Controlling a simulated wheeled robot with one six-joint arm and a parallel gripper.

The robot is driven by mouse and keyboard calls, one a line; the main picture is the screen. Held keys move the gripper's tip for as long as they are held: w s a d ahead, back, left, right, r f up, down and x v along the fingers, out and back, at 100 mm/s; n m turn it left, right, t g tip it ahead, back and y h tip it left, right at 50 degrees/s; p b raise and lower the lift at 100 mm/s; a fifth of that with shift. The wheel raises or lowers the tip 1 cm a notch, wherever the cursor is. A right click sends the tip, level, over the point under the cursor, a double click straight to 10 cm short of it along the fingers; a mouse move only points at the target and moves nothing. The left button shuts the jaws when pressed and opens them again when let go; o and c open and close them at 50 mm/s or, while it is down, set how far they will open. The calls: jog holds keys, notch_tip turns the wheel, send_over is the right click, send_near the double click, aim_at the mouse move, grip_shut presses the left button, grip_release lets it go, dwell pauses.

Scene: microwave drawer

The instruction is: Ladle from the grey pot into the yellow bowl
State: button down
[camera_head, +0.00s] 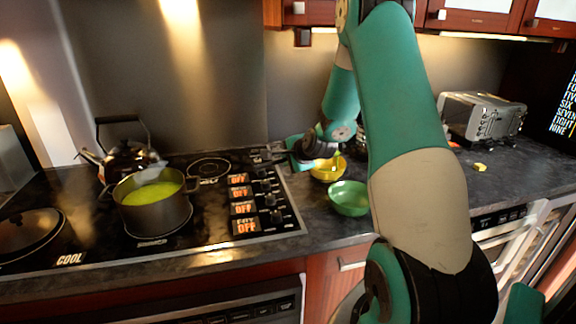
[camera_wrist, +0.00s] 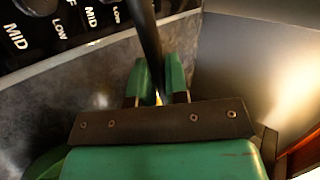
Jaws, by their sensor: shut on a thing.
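The grey pot (camera_head: 158,217) stands on the cooktop at the left, filled with yellow-green soup (camera_head: 152,193). The yellow bowl (camera_head: 327,172) is on the counter right of the cooktop, partly hidden by my arm. My gripper (camera_head: 275,156) is left of the yellow bowl, above the back right of the cooktop. In the wrist view my gripper (camera_wrist: 158,85) has its green fingers shut on a dark rod, the ladle handle (camera_wrist: 147,35). The ladle's scoop cannot be made out in either view, nor whether it holds soup.
A green bowl (camera_head: 348,200) sits just in front of the yellow bowl. A kettle (camera_head: 128,158) stands behind the pot, and a lidded pan (camera_head: 28,232) is at the left. Cooktop knobs (camera_head: 268,200) lie between pot and bowls. A toaster (camera_head: 480,115) is at the right.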

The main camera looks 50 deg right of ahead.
jog(key=shift+s+f+t+h+b, duration=0.2)
jog(key=shift+t+b, duration=0.75)
jog(key=shift+b, duration=2.2)
jog(key=shift+f+t+h+b, duration=0.4)
jog(key=shift+t+b, duration=0.6)
jog(key=shift+b, duration=2.2)
jog(key=shift+s+f+t+h+b, duration=0.2)
jog(key=shift+t+b, duration=0.75)
jog(key=shift+b, duration=2.2)
jog(key=shift+a+t+b, duration=0.1)
jog(key=shift+t+b, duration=0.2)
jog(key=shift+b, duration=0.6)
jog(key=shift+w+r+p, duration=0.1)
jog(key=shift+r+p, duration=0.1)
jog(key=shift+p, duration=0.9)
jog(key=g+p, duration=0.2)
jog(key=p, duration=0.5)
jog(key=r+g+y+p, duration=0.1)
jog(key=g+p, duration=0.1)
jog(key=p, duration=0.6)
jog(key=shift+g, duration=0.4)
jog(key=g+p, duration=0.1)
jog(key=p, duration=0.3)
jog(key=g+y+p, duration=0.1)
jog(key=g+p, duration=0.1)
jog(key=p, duration=0.2)
jog(key=g+p, duration=0.1)
jog(key=p, duration=0.3)
jog(key=shift+r+y, duration=0.3)
jog(key=shift+r, duration=0.05)
